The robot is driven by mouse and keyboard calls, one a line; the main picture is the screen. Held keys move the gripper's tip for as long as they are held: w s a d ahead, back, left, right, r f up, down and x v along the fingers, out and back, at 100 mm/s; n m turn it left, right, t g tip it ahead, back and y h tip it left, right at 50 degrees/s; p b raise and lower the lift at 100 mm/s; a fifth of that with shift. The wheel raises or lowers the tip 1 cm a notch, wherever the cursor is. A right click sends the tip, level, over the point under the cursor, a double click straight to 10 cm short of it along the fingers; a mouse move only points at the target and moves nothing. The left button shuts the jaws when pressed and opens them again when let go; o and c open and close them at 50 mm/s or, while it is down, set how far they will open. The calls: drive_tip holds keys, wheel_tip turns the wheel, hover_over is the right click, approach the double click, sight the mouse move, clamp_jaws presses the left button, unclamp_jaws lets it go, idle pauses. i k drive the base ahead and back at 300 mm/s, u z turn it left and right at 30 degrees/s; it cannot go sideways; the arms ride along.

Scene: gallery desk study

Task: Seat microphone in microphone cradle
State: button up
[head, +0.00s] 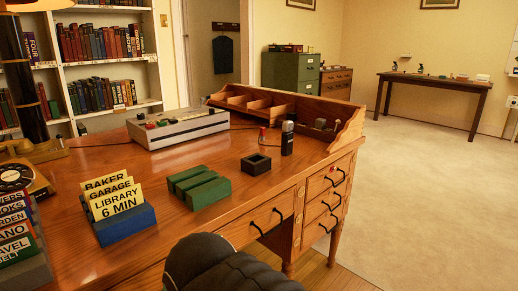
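The microphone (287,138) appears to be the dark upright piece with a silver-grey top. It stands on the wooden desk, right of centre, near the raised back shelf. The microphone cradle (256,164) appears to be the small black square holder with an open top. It sits on the desk just left of and nearer than the microphone, apart from it, and looks empty. My gripper does not show in the head view.
Left of the cradle lie a green slotted block (208,194) and a blue card holder (128,224). A grey control box (178,128) stands behind. A small red-topped item (262,135) is beside the microphone. A dark padded shape (225,268) rises at the desk's front.

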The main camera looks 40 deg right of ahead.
sight(255, 164)
drive_tip(key=z, duration=0.3)
drive_tip(key=k, duration=0.1)
drive_tip(key=z, duration=1.2)
